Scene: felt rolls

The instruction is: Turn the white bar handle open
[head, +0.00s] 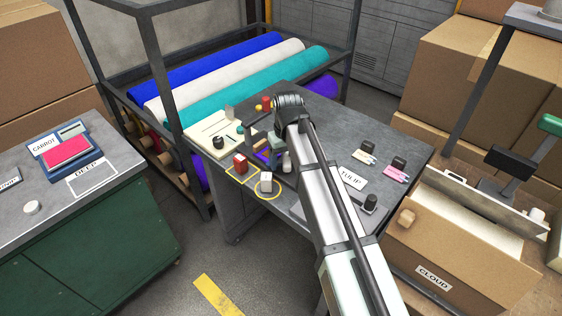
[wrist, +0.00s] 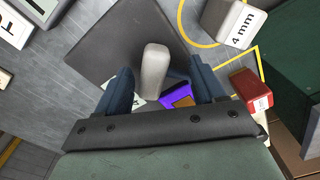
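The white bar handle (wrist: 153,72) is a pale, rounded bar over a dark grey square plate (wrist: 112,42) in the wrist view. In the head view a small pale upright piece (head: 287,162) beside my arm looks like the same handle. My gripper (wrist: 162,90) is open, with its two blue fingers on either side of the handle. Gaps show between the handle and both fingers, so I see no contact. In the head view my gripper (head: 276,147) is small and partly hidden by my arm.
A white "4 mm" block (wrist: 228,20) and a red block (wrist: 252,90) lie close by, with yellow outlines around them. A purple piece (wrist: 176,97) lies just behind the handle. A TULIP card (head: 352,178) and dark-capped stamps lie right of my arm.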

